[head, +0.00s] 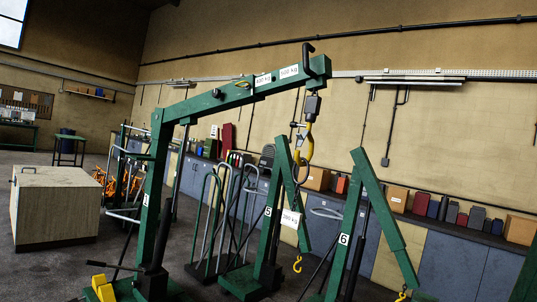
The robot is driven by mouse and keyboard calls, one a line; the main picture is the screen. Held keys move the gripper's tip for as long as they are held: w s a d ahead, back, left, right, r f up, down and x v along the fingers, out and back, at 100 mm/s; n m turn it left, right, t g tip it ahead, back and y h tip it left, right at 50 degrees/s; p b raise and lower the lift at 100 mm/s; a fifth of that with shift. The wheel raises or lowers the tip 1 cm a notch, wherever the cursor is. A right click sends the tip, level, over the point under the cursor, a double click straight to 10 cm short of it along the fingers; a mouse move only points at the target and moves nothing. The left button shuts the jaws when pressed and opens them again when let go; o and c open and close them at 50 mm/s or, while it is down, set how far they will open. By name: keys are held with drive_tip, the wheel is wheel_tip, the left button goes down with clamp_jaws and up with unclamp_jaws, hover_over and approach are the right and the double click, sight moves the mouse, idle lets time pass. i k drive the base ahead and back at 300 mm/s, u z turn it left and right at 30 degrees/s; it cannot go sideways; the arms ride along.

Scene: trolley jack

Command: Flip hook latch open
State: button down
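A yellow hook (308,147) hangs from a dark block (312,106) under the boom end of a green crane (205,104) marked 1. The hook is small in view, and I cannot tell whether its latch is open or shut. A dark ring (301,172) hangs at the hook's lower part, with a white tag (290,218) below it. My gripper is not in view.
Green cranes marked 5 (268,225) and 6 (348,230) stand behind and right, with smaller yellow hooks (297,264). A pale box (55,207) stands left. Yellow blocks (104,288) sit by crane 1's base. Cabinets (450,265) line the wall. Floor shows between box and crane.

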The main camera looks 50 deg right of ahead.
sight(301, 138)
drive_tip(key=i, duration=2.8)
drive_tip(key=z, duration=3.4)
drive_tip(key=i, duration=1)
drive_tip(key=z, duration=0.05)
